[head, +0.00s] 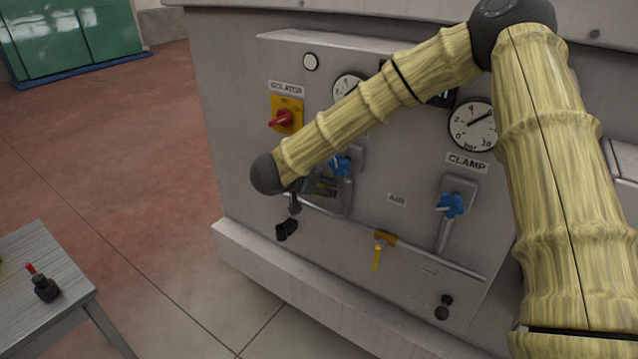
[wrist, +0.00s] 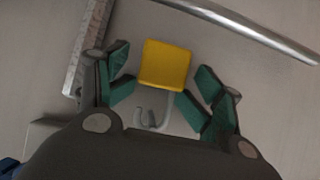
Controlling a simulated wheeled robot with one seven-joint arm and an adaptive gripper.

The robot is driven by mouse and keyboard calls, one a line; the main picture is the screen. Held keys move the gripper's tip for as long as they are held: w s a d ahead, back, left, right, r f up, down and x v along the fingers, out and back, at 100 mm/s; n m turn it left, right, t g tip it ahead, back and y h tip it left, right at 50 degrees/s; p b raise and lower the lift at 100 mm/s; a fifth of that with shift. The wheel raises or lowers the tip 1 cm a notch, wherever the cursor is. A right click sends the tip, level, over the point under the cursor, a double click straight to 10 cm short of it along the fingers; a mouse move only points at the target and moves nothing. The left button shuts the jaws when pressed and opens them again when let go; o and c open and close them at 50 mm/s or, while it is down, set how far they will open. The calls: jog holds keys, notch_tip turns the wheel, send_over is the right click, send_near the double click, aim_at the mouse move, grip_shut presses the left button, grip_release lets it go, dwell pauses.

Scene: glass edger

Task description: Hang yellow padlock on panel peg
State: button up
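The yellow padlock (wrist: 166,65) is in the wrist view, in front of the grey panel (wrist: 225,50). Its grey shackle (wrist: 167,112) points back toward the gripper's palm. In the head view my gripper (head: 310,187) is at the left part of the panel, below a blue valve handle (head: 340,165), partly hidden by my wrist. The padlock is not clear there. I cannot make out the peg for certain, nor whether the shackle touches it.
A pipe (head: 430,255) with a yellow-handled valve (head: 377,258) runs across the lower panel. A red and yellow isolator switch (head: 285,116), gauges (head: 473,125) and another blue handle (head: 450,205) stick out nearby. A small table (head: 45,255) stands at lower left; floor between is clear.

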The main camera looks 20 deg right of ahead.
jog(key=shift+a+r, duration=0.1)
jog(key=v, duration=1.2)
notch_tip(320, 180, down, 22)
jog(key=s+n+t+y+b, duration=0.2)
jog(key=s+n+b, duration=0.1)
jog(key=n, duration=0.1)
jog(key=s+d+f+n+g+y+b, duration=0.1)
jog(key=s+f+y, duration=0.1)
jog(key=s+f, duration=0.45)
jog(key=s+d+f+n+y+b, duration=0.1)
jog(key=s+f, duration=0.2)
jog(key=f, duration=0.7)
jog(key=s+d+f+n+g+y+b, duration=0.1)
jog(key=s+f, duration=0.4)
jog(key=s, duration=0.5)
jog(key=s+d+f+n+g+y+b, duration=0.1)
jog(key=s+f+g, duration=0.3)
jog(key=s, duration=0.6)
jog(key=s+d+f+n+g+y+b, duration=0.1)
jog(key=s+d+f+n+g+b, duration=0.1)
jog(key=s+f, duration=0.5)
jog(key=s, duration=0.3)
jog(key=shift+s+d+f+g+y, duration=0.3)
jog(key=shift+d+f+g+y, duration=0.05)
jog(key=shift+d+g+y, duration=0.05)
